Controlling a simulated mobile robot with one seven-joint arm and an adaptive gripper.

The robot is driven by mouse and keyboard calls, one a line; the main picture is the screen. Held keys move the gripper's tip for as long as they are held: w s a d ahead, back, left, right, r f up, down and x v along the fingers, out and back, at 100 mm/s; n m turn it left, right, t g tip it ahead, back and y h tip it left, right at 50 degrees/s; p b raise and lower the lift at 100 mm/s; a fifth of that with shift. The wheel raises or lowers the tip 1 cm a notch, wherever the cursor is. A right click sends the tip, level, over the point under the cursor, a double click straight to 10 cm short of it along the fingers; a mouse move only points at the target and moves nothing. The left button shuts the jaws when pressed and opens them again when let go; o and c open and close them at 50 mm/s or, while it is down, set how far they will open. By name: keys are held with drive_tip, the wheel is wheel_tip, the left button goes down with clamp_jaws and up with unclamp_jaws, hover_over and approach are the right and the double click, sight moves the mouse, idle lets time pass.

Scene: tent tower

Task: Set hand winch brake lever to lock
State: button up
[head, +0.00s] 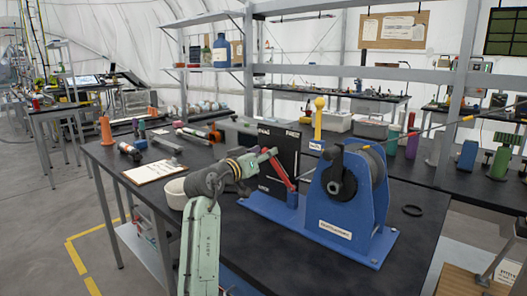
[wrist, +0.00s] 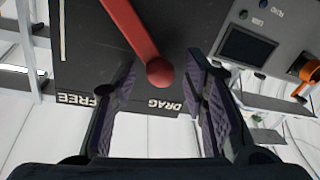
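The blue hand winch (head: 345,205) stands on the black table, with a dark drum and a crank hub on its side. Its red brake lever (head: 282,170) stands in front of a black label panel (head: 290,143). In the wrist view the lever (wrist: 136,32) ends in a round red knob (wrist: 159,73). FREE and DRAG read on the panel's edge (wrist: 75,80); the knob lies between them, nearer DRAG. No LOCK label is legible. My gripper (head: 266,160) is at the lever's upper end. In the wrist view its fingers (wrist: 160,70) are apart on either side of the knob, with visible gaps.
A clipboard (head: 151,172), a white bowl (head: 172,192) and orange cones (head: 106,130) are on the table's left. A yellow ball-topped post (head: 319,118) stands behind the winch. A black ring (head: 412,210) lies to its right. A yellow-tipped rod crosses above the drum.

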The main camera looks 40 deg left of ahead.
drive_tip(key=shift+w, duration=0.2)
clamp_jaws()
idle(0.5)
idle(0.3)
